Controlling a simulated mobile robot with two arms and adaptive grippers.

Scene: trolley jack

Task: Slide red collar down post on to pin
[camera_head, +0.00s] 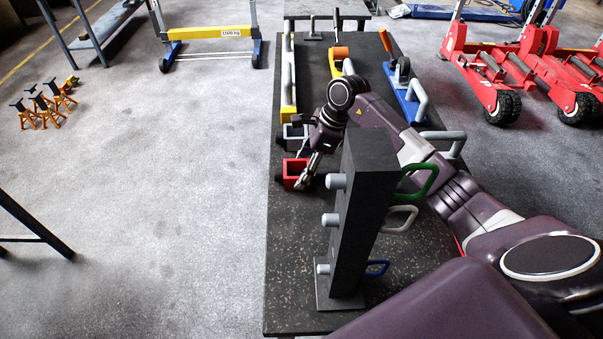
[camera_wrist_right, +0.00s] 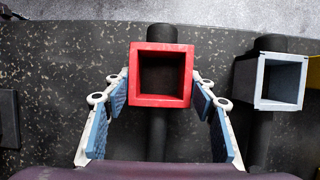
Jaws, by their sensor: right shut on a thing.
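The red collar (camera_head: 290,183), a square hollow block, is at the left edge of the black bench. It also shows in the right wrist view (camera_wrist_right: 161,101), with its square opening facing the camera. A dark round post (camera_wrist_right: 157,140) shows above and below the collar there; how the two fit together is hard to tell. My right gripper (camera_head: 303,178) is shut on the collar, its blue-padded fingers (camera_wrist_right: 160,84) on the left and right sides. I cannot make out the pin. My left gripper is not in view.
A grey collar (camera_wrist_right: 263,103) on a similar dark post stands right of the red one in the wrist view. A tall dark block (camera_head: 372,200) with grey pegs and coloured handles stands close in front of my right gripper. Bare floor (camera_head: 170,180) lies left of the bench.

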